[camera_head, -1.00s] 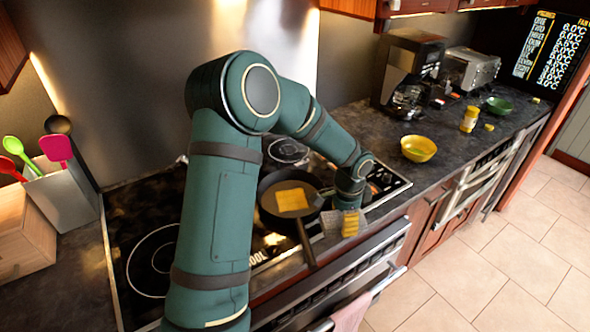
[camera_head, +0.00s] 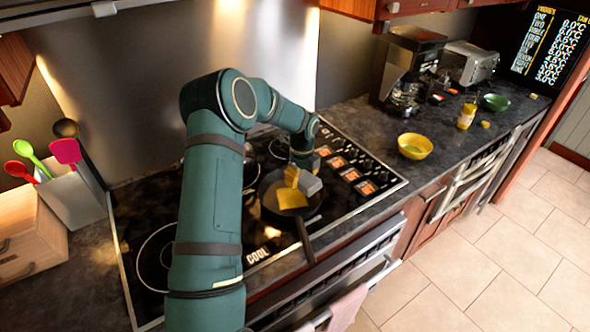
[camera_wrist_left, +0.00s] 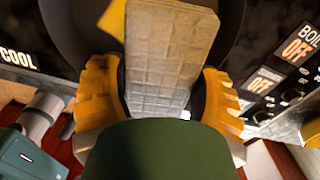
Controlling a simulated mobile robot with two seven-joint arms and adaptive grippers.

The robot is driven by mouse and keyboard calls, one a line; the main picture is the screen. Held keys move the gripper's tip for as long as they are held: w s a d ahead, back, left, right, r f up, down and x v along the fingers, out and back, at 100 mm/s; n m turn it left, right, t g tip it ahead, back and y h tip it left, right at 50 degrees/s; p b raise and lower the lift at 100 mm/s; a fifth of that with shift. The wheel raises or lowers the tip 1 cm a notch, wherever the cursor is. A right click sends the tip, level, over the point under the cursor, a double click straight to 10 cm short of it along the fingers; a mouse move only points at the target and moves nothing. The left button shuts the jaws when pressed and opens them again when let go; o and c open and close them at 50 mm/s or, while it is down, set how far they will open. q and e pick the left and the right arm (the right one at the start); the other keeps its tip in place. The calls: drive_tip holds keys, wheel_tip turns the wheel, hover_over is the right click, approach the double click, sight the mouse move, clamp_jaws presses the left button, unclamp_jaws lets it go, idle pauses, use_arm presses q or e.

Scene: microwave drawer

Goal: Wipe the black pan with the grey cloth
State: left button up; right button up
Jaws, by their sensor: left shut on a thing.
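The black pan (camera_head: 268,190) sits on the hob with its handle toward the front edge. A flat yellow piece (camera_head: 292,199) lies in the pan. My left gripper (camera_head: 292,176), with yellow fingers, is over the pan and shut on the grey cloth (camera_head: 308,184). In the left wrist view the grey cloth (camera_wrist_left: 165,60) is a pale, grid-patterned slab between the two yellow fingers. The dark pan (camera_wrist_left: 75,30) and a corner of the yellow piece (camera_wrist_left: 115,17) show beyond it. I cannot tell whether the cloth touches the pan. My right gripper is not in view.
The black hob (camera_head: 145,205) has orange-lit displays to the right of the pan. A yellow bowl (camera_head: 415,146) stands on the dark counter (camera_head: 370,120) farther right. A utensil holder (camera_head: 72,198) stands at the left. A pink towel (camera_head: 348,307) hangs at the oven front.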

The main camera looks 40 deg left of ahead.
sight(295, 194)
use_arm(q)
drive_tip(key=shift+s+a+m, duration=0.1)
drive_tip(key=shift+a+m, duration=0.6)
drive_tip(key=shift+a, duration=0.6)
drive_tip(key=shift+f+b, duration=1.55)
drive_tip(key=shift+f, duration=1.3)
drive_tip(key=shift+f+b, duration=0.35)
drive_tip(key=shift+f, duration=0.25)
drive_tip(key=shift+s+a, duration=0.1)
drive_tip(key=shift+s+a+r, duration=0.1)
drive_tip(key=shift+s+a, duration=0.7)
drive_tip(key=shift+s, duration=0.2)
drive_tip(key=shift+w+d, duration=0.9)
drive_tip(key=shift+w, duration=0.2)
drive_tip(key=shift+s+a, duration=0.9)
drive_tip(key=shift+s, duration=0.25)
drive_tip(key=shift+w+d+f, duration=0.2)
drive_tip(key=shift+w+d, duration=0.75)
drive_tip(key=shift+w, duration=0.15)
